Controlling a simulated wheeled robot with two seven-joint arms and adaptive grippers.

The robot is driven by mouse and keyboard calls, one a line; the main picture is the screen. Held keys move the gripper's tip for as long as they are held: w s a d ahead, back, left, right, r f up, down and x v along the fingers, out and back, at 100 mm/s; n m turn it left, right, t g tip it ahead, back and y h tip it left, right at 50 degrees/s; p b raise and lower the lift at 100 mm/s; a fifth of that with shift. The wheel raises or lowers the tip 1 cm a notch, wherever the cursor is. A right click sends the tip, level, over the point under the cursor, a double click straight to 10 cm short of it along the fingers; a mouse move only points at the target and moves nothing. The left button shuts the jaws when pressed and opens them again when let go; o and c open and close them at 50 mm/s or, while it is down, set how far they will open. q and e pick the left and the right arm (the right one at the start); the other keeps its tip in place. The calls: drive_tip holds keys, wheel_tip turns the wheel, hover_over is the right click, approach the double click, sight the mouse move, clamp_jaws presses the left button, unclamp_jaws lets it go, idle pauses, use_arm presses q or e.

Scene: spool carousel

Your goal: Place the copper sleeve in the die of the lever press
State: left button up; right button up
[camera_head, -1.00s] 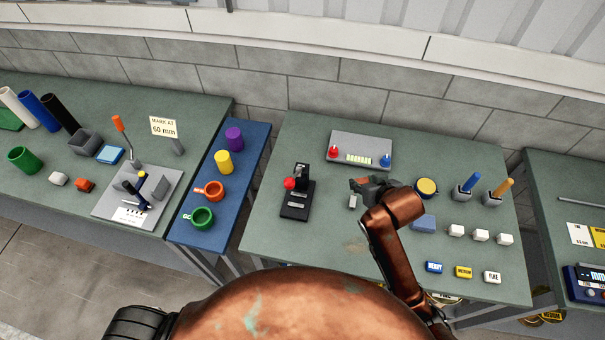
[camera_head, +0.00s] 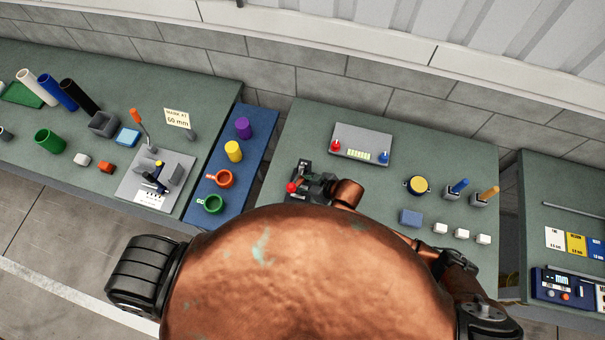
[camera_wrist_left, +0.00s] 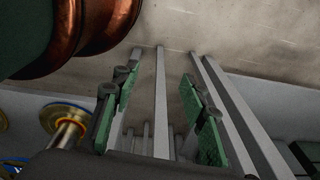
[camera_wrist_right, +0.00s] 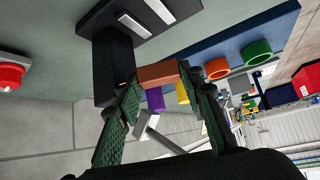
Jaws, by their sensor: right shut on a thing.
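The lever press (camera_head: 304,166), black with a red knob (camera_head: 292,187), stands on the middle table. My right gripper (camera_head: 314,186) is right beside it, partly covering it. In the right wrist view my right gripper (camera_wrist_right: 164,84) is shut on the copper sleeve (camera_wrist_right: 158,74), an orange-brown piece between the fingertips. The black press (camera_wrist_right: 113,62) shows right next to the sleeve there. I cannot tell whether the sleeve touches the die, which is hidden. My left gripper (camera_wrist_left: 160,92) has its fingers apart with nothing between them, below table level, and is out of the head view.
A grey panel (camera_head: 362,140) with red and blue knobs lies behind the press. The blue table (camera_head: 208,186) to the left carries purple, yellow, orange and green pieces. A yellow-topped round tin (camera_head: 418,185) and white blocks (camera_head: 461,234) stand to the right.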

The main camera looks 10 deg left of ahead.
drive_tip(key=shift+s+f, duration=0.1)
drive_tip(key=shift+s, duration=0.05)
drive_tip(key=shift+d+f, duration=0.15)
drive_tip(key=shift+f, duration=0.7)
wheel_tip(320, 180, down, 5)
drive_tip(key=b, duration=0.5)
use_arm(q)
drive_tip(key=f, duration=0.5)
drive_tip(key=shift+s, duration=0.3)
use_arm(e)
drive_tip(key=shift+r, duration=0.1)
use_arm(q)
drive_tip(key=shift+s, duration=0.1)
drive_tip(key=shift+s+a, duration=0.1)
drive_tip(key=shift+s, duration=0.2)
drive_tip(key=shift+f, duration=0.1)
